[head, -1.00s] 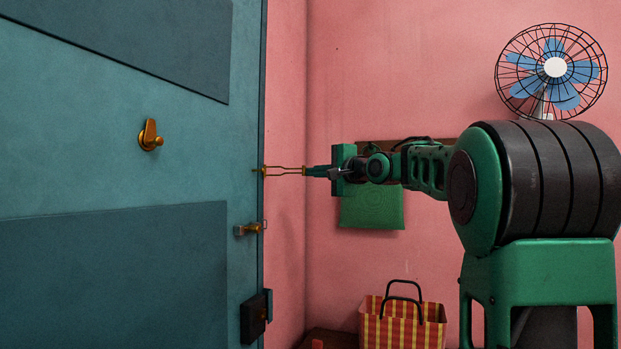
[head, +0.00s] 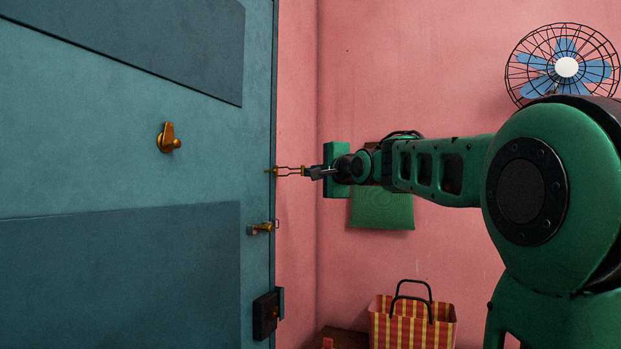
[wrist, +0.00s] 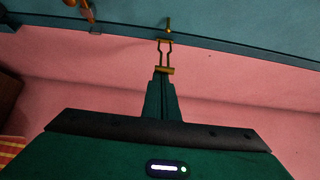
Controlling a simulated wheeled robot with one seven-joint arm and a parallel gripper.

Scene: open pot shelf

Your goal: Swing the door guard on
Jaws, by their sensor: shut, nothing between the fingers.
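The door guard (head: 290,171) is a thin brass loop between the teal door's edge and my fingertips. In the wrist view the guard (wrist: 165,56) points from a brass plate by my fingertips toward the door. A brass stud (head: 269,170) sits on the door near its edge; it also shows in the wrist view (wrist: 169,26), just beyond the loop's far end. I cannot tell whether the loop is over it. My gripper (head: 314,172) is shut and empty, its tips at the guard's near end; in the wrist view the closed fingers (wrist: 161,82) seem to touch or nearly touch it.
The teal door (head: 100,150) fills the left, with a brass thumb-turn (head: 168,138), a lower brass latch (head: 261,228) and a dark lock box (head: 266,315). A green cloth (head: 381,209) hangs on the pink wall. A checked bag (head: 412,322) stands below; a fan (head: 564,66) is at upper right.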

